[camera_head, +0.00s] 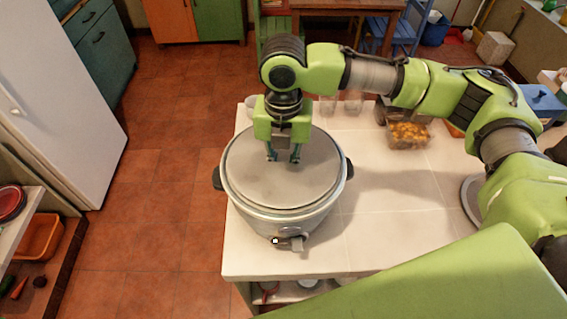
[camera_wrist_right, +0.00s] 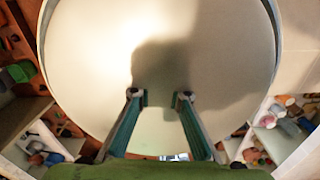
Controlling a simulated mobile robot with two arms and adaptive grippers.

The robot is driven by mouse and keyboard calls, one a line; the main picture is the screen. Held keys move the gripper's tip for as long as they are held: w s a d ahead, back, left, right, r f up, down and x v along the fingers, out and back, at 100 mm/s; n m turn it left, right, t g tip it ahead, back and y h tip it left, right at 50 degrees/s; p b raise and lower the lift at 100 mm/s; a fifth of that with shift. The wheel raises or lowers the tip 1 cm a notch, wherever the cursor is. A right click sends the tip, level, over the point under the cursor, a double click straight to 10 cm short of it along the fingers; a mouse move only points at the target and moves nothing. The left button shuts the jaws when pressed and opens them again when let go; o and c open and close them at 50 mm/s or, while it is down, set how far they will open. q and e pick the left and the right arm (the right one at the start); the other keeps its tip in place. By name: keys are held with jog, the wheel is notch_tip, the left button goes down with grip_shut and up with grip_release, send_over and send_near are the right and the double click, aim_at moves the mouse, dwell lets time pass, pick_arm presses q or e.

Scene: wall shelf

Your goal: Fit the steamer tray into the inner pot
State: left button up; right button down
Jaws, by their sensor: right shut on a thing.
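A broad, flat grey disc, which I take to be the steamer tray (camera_head: 250,172), lies level across the mouth of the rice cooker (camera_head: 290,222). It fills most of the right wrist view (camera_wrist_right: 90,60). The inner pot is hidden beneath the disc, so I cannot tell how deep the disc sits. My right gripper (camera_head: 284,158) points straight down over the disc's middle. Its two fingers (camera_wrist_right: 160,98) are a little apart and shut on the tray, though the gripped part is hard to make out. My left gripper is out of view.
The cooker stands near the left edge of the white-tiled counter (camera_head: 390,235). Clear glasses (camera_head: 340,102) and a food container (camera_head: 408,135) stand behind it. A round grey item (camera_head: 470,203) lies partly hidden at the right. The counter's middle is free.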

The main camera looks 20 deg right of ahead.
jog(key=shift+f, duration=0.4)
dwell(0.3)
jog(key=c, duration=1.9)
grip_release()
notch_tip(320, 180, up, 12)
